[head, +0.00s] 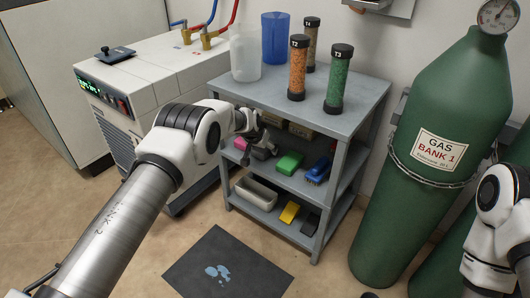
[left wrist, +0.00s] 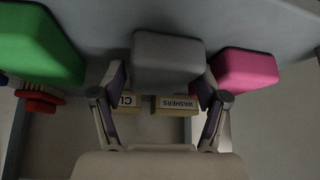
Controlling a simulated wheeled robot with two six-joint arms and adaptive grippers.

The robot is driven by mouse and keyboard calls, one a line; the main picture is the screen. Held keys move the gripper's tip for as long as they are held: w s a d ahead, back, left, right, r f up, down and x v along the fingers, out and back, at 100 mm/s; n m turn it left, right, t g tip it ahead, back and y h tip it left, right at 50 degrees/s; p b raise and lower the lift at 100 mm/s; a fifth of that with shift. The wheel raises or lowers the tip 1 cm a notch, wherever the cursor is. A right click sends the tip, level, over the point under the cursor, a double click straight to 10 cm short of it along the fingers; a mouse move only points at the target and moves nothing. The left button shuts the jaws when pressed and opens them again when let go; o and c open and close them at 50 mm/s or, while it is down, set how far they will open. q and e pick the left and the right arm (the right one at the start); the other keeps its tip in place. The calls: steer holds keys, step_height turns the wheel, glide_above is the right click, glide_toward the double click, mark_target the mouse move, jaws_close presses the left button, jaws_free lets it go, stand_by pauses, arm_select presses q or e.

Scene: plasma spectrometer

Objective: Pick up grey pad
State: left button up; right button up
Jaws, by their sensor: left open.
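The grey pad (left wrist: 168,60) is a rounded block in the left wrist view, lying between a green pad (left wrist: 40,45) and a pink pad (left wrist: 245,68). My left gripper (left wrist: 160,82) is open, with one finger at each side of the grey pad's near end. Whether the fingers touch it cannot be told. In the head view my left gripper (head: 254,143) reaches into the grey cart's middle shelf, beside the pink pad (head: 262,153) and the green pad (head: 289,163). The grey pad cannot be made out there. My right gripper is outside the frames; only its arm shows at the right.
The cart's top (head: 262,95) stands close above the gripper and carries bottles and tubes. A blue brush-like object (head: 318,170) lies right of the green pad. Labelled boxes (left wrist: 175,105) show beyond the fingers. A green gas cylinder (head: 430,150) stands right of the cart.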

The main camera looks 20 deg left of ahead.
arm_select(q)
steer(key=c, duration=0.6)
steer(key=shift+r, duration=0.1)
